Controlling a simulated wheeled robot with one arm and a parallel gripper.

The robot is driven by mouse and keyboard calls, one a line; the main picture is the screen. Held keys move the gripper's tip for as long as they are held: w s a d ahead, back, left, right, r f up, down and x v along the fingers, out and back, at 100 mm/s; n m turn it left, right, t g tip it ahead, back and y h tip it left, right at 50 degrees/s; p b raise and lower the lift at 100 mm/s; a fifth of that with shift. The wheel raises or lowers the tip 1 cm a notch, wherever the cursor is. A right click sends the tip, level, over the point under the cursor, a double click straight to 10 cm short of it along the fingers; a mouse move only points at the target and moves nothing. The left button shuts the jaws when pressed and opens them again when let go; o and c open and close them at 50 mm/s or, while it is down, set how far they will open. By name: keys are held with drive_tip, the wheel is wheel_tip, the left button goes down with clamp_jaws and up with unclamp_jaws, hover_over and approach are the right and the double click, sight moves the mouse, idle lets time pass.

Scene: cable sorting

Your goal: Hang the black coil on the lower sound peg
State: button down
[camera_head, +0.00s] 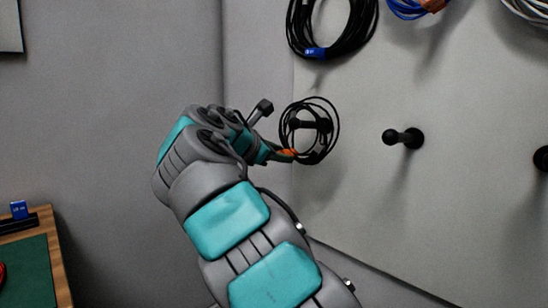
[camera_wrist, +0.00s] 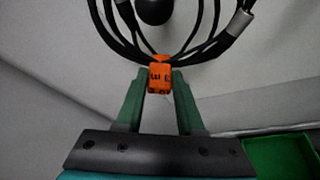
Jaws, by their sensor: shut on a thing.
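The black coil (camera_head: 334,141) is a thin ring of several loops with an orange tag (camera_head: 288,153). In the head view it hangs upright at the board. A black peg (camera_head: 310,124) with a round knob shows inside its ring. My gripper (camera_head: 272,153) is at the coil's lower left. In the wrist view, the green fingers of my gripper (camera_wrist: 159,82) are shut on the orange tag (camera_wrist: 159,74) at the coil's bottom. The peg's knob (camera_wrist: 154,10) shows within the loops (camera_wrist: 203,40). I cannot tell how far the ring is over the peg.
A larger black coil (camera_head: 345,40) with a blue tag hangs above. A blue coil (camera_head: 410,8) and a white coil (camera_head: 530,12) hang at the top right. A bare peg (camera_head: 403,138) stands right of the held coil; another (camera_head: 542,158) is at the right edge.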

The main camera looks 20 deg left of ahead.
sight(292, 153)
drive_tip(key=shift+w+d+f+b, duration=0.1)
drive_tip(key=shift+w+d+b, duration=0.15)
drive_tip(key=shift+w, duration=0.4)
drive_tip(key=shift+w+d+f+b, duration=0.15)
drive_tip(key=shift+w+d, duration=0.15)
drive_tip(key=shift+w, duration=0.4)
drive_tip(key=shift+w+d+f+b, duration=0.15)
drive_tip(key=shift+w+d, duration=0.15)
drive_tip(key=shift+w, duration=0.35)
drive_tip(key=shift+w+f+b, duration=0.2)
drive_tip(key=shift+f+b, duration=0.45)
drive_tip(key=shift+f, duration=0.45)
drive_tip(key=shift+c, duration=2.2)
unclamp_jaws()
